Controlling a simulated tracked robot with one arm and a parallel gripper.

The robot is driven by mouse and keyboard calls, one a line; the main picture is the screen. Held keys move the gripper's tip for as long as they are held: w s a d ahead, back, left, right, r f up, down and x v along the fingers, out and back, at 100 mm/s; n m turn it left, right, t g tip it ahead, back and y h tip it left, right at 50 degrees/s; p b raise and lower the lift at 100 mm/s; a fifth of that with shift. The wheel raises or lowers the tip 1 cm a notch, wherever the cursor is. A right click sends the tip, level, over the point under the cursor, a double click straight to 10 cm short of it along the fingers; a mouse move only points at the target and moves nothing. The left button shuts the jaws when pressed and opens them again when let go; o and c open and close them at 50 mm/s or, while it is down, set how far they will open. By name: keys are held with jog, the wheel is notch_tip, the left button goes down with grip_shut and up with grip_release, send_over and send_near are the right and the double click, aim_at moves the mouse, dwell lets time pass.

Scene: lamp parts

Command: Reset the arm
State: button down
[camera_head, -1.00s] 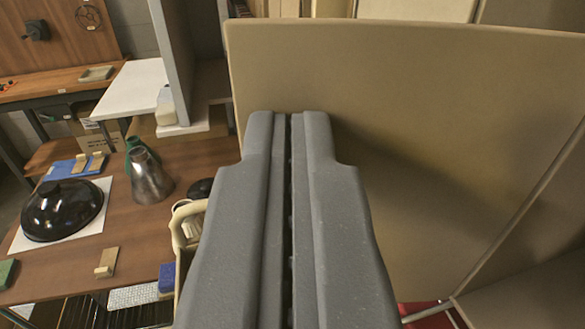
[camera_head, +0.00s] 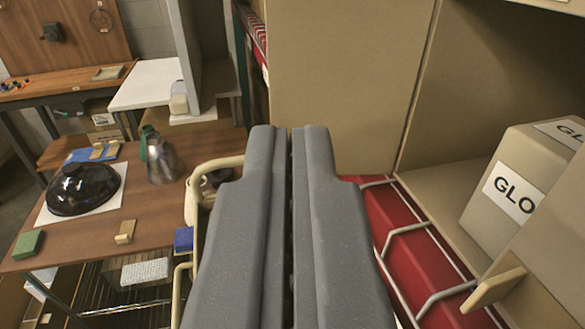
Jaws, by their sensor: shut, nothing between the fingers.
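My gripper (camera_head: 290,140) is in the middle of the view, its two grey fingers closed together with only a thin dark seam between them. Nothing is held. It points forward, between the wooden workbench (camera_head: 90,235) on the left and the shelving on the right. A black dome-shaped lamp shade (camera_head: 82,188) lies on a white sheet on the bench. A metal cone-like part (camera_head: 163,162) stands behind it, with a green part (camera_head: 146,140) beside it.
A beige cabinet panel (camera_head: 345,75) stands close ahead. A red shelf with white wire rails (camera_head: 400,235) and a cardboard box marked "GLO" (camera_head: 515,190) are at the right. A blue block (camera_head: 183,239), a green block (camera_head: 28,244) and a wooden block (camera_head: 125,231) lie on the bench.

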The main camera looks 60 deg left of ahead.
jog(key=w+r+m+t+h+b, duration=0.1)
jog(key=w+r+t+h+b, duration=0.2)
jog(key=r, duration=0.4)
jog(key=w+r+t+h+b, duration=0.2)
jog(key=r+t+h, duration=0.1)
jog(key=r+t, duration=0.3)
jog(key=s+d+r+m+t+h+b, duration=0.35)
jog(key=s+r+m+h, duration=0.2)
jog(key=r+h, duration=0.4)
jog(key=s+a+f+m+g+b, duration=0.2)
jog(key=s+a+f+g+b, duration=0.1)
jog(key=s, duration=0.6)
jog(key=s+a+f+m+g+b, duration=0.2)
jog(key=s+a+f+g+b, duration=0.2)
jog(key=s, duration=0.5)
notch_tip(320, 180, down, 3)
jog(key=shift+a+r+m, duration=0.2)
jog(key=shift+a+m, duration=0.15)
jog(key=shift+a, duration=0.7)
jog(key=shift+w+y, duration=0.1)
jog(key=shift+y, duration=0.15)
